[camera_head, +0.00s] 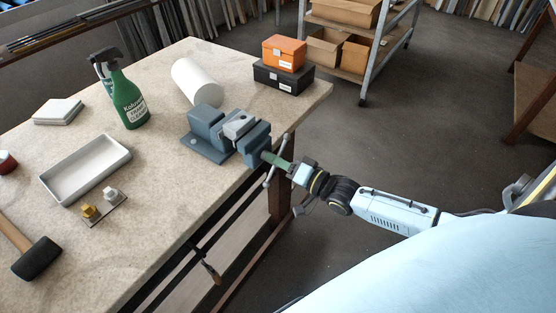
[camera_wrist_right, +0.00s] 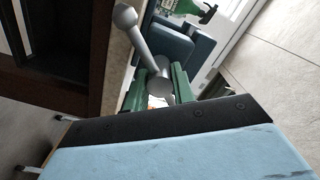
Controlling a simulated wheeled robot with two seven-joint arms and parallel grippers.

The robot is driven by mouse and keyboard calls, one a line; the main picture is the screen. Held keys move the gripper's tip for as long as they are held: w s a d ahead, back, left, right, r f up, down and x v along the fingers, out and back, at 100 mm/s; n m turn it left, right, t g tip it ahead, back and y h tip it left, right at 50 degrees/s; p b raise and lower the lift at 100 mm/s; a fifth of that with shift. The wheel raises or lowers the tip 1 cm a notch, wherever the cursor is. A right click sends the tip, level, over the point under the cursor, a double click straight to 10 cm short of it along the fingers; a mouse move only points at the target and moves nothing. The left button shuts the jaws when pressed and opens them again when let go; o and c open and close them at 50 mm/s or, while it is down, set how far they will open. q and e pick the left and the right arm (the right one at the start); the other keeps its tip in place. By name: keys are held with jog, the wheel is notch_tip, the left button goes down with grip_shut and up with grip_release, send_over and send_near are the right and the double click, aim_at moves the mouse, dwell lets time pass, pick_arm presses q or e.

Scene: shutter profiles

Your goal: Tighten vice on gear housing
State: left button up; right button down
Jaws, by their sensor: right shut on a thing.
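The blue-grey vice (camera_head: 203,122) stands at the right edge of the bench. A light grey metal part, seemingly the gear housing (camera_head: 239,125), sits between its jaws; whether both jaws touch it I cannot tell. The vice handle (camera_head: 284,143), a thin grey bar with knobbed ends, is tilted in front of the vice. My right gripper (camera_head: 278,162) is shut on the handle near its middle. In the right wrist view, the green fingers of the gripper (camera_wrist_right: 162,88) flank the handle (camera_wrist_right: 138,43), with the vice (camera_wrist_right: 180,45) behind. My left gripper is out of view.
On the bench (camera_head: 180,185) are a green spray bottle (camera_head: 128,98), a white cylinder (camera_head: 196,80), a white tray (camera_head: 85,168), orange (camera_head: 284,53) and black boxes (camera_head: 282,77), and a mallet (camera_head: 37,258). Open floor lies right of the bench; a shelf cart (camera_head: 365,72) stands behind.

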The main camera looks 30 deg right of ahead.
jog(key=m, duration=0.6)
dwell(0.6)
jog(key=c, duration=1.2)
grip_release()
jog(key=shift+o, duration=0.2)
jog(key=v, duration=1.3)
jog(key=shift+s+p, duration=0.2)
jog(key=shift+p, duration=0.1)
jog(key=shift+d, duration=0.15)
